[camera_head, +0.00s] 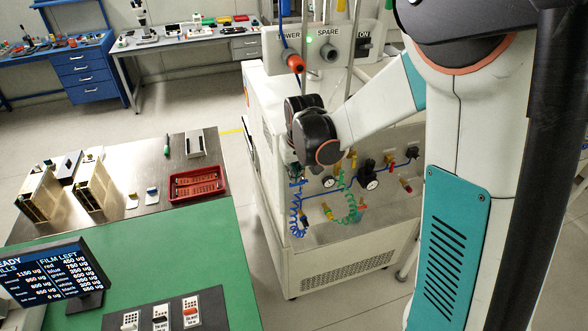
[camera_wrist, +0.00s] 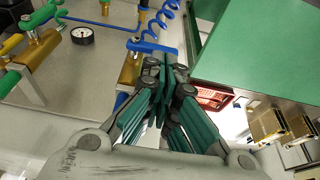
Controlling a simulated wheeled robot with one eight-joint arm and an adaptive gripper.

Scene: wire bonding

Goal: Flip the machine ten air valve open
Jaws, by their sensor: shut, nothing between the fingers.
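In the wrist view, a brass valve (camera_wrist: 130,72) with a blue lever handle (camera_wrist: 150,47) is just beyond my gripper (camera_wrist: 174,72). The blue handle lies roughly crosswise to the brass body. My gripper's green-padded fingers are shut and empty, with their tips beside the right end of the handle; I cannot tell whether they touch it. A second brass valve (camera_wrist: 38,52) with a green handle (camera_wrist: 40,14) is at the left. In the head view, my gripper (camera_head: 296,172) is small and partly hidden at the left of the machine's panel (camera_head: 395,205). No label reading ten is legible.
A blue coiled hose (camera_head: 296,215) and a green coiled hose (camera_head: 347,208) hang by the panel. Gauges (camera_head: 372,184) and brass fittings stick out nearby. A bench with a green mat (camera_head: 200,250) and a red tray (camera_head: 197,184) stands at the left.

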